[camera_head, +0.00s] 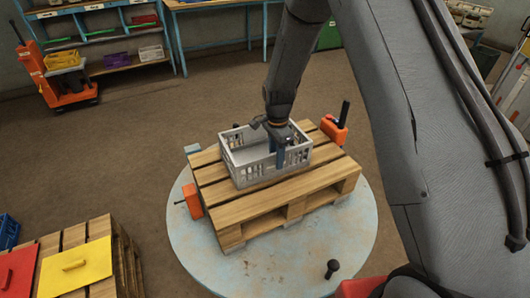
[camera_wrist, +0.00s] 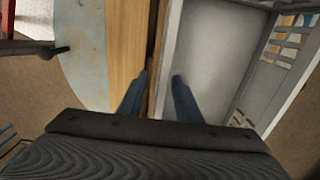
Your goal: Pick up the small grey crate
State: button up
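The small grey crate (camera_head: 240,171) sits upright on a wooden pallet (camera_head: 250,210), and it looks empty. My gripper (camera_head: 280,158) points down at the crate's near right side. In the wrist view, my gripper (camera_wrist: 160,76) has its two blue fingers apart. One crate wall (camera_wrist: 168,50) runs between them. The right finger is over the crate's inside and the left finger is over the pallet boards (camera_wrist: 126,50). I cannot tell whether either finger touches the wall.
The pallet rests on a round pale turntable (camera_head: 340,240), with orange clamp-like parts (camera_head: 334,130) at its sides. A second pallet with a yellow lid (camera_head: 75,268) and a red lid (camera_head: 17,270) is at lower left. Shelves and an orange cart (camera_head: 68,92) stand behind. Brown floor between is clear.

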aim_at(275, 174)
jog(key=shift+w+f+p, duration=0.15)
jog(key=shift+f+p, duration=0.85)
jog(key=shift+f, duration=1.6)
grip_shut()
